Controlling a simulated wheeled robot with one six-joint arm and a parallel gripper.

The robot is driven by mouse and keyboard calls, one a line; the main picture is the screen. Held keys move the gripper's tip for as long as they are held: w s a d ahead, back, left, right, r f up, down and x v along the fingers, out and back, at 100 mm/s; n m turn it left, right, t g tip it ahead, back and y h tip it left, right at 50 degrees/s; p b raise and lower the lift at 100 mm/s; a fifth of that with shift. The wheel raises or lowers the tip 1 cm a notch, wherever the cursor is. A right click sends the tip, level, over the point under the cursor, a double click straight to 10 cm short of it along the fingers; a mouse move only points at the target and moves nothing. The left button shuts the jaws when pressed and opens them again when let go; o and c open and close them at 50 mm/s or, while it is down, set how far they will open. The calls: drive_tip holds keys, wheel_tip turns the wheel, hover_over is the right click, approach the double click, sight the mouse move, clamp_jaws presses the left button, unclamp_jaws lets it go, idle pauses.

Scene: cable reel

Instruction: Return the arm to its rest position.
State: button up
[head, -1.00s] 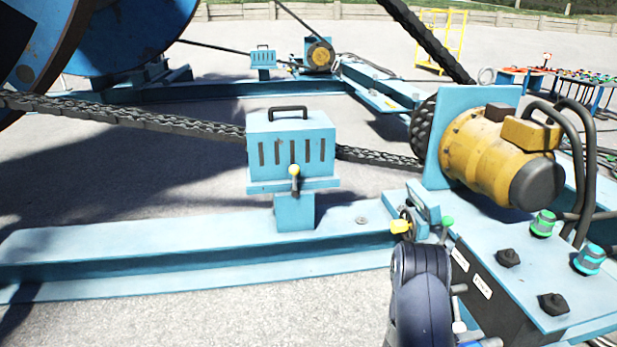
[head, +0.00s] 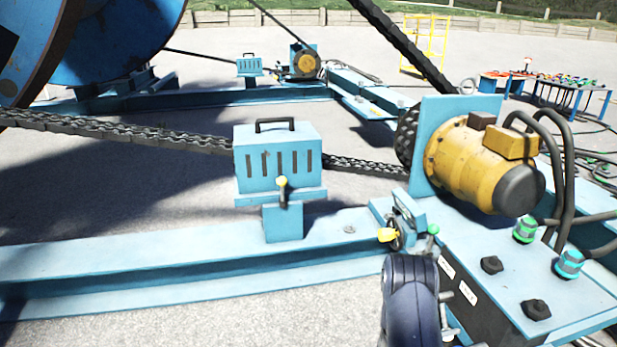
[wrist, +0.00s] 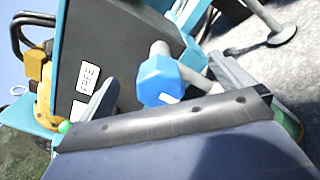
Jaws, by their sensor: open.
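My arm shows as a dark blue rounded link (head: 410,295) at the bottom of the head view, in front of the blue control cabinet (head: 500,270). In the wrist view my gripper (wrist: 163,78) is open, with one grey finger at the left and one at the right. A blue hexagonal cap (wrist: 160,80) on a pale stem shows between the fingers; I cannot tell whether they touch it. Behind is a dark panel (wrist: 125,50) with white labels, one reading "FREE".
A yellow-handled lever (head: 388,235) and a green knob stand just beyond my arm. A yellow motor (head: 485,165) with black hoses is at the right. A vented blue box (head: 278,160) stands on the blue frame beam (head: 180,250). Open paving lies in front of the beam.

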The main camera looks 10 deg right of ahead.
drive_tip(key=shift+r+n+p, duration=0.15)
drive_tip(key=shift+n+p, duration=0.3)
drive_tip(key=shift+n, duration=0.45)
drive_tip(key=shift+m, duration=0.5)
drive_tip(key=m, duration=0.4)
drive_tip(key=m+p, duration=0.1)
drive_tip(key=m, duration=0.5)
drive_tip(key=a+p, duration=0.1)
drive_tip(key=a, duration=0.5)
drive_tip(key=shift+s+a, duration=0.25)
drive_tip(key=shift+a, duration=0.05)
